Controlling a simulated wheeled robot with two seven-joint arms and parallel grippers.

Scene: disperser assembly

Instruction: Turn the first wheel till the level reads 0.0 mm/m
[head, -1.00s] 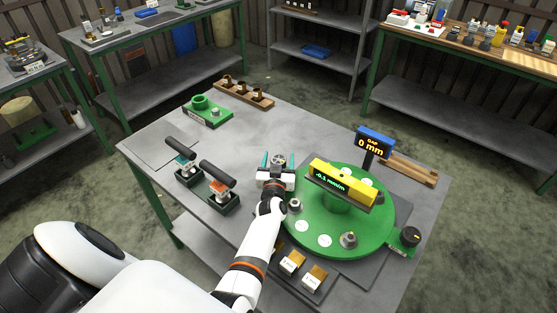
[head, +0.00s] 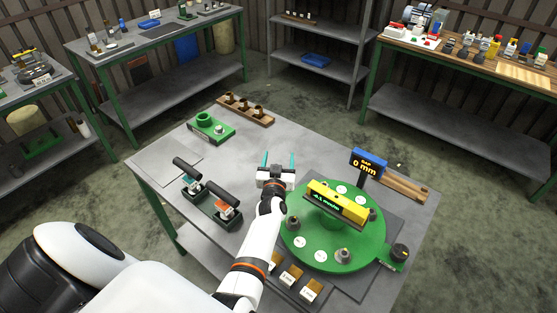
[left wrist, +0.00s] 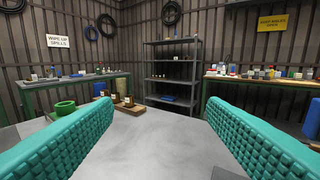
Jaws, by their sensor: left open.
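The yellow level (head: 337,202) lies across the middle of the round green plate (head: 318,259). Its small green display seems to read -0.1 mm/m, but the digits are blurred. Grey wheel-like posts stand on the plate, one at the left (head: 293,223) and one at the front (head: 343,256); I cannot tell which is the first wheel. My left gripper (head: 278,160) is open and empty over the table, behind and left of the plate, touching no post. In the left wrist view its teal pads (left wrist: 160,140) are wide apart with bare tabletop between. My right gripper is not in view.
A blue gap display (head: 369,162) reading 0 mm stands behind the plate. A black knob (head: 399,252) sits at its right. Two black-handled tools (head: 226,207) stand left of my arm. A green fixture (head: 211,128) and wooden rack (head: 245,110) are at the back.

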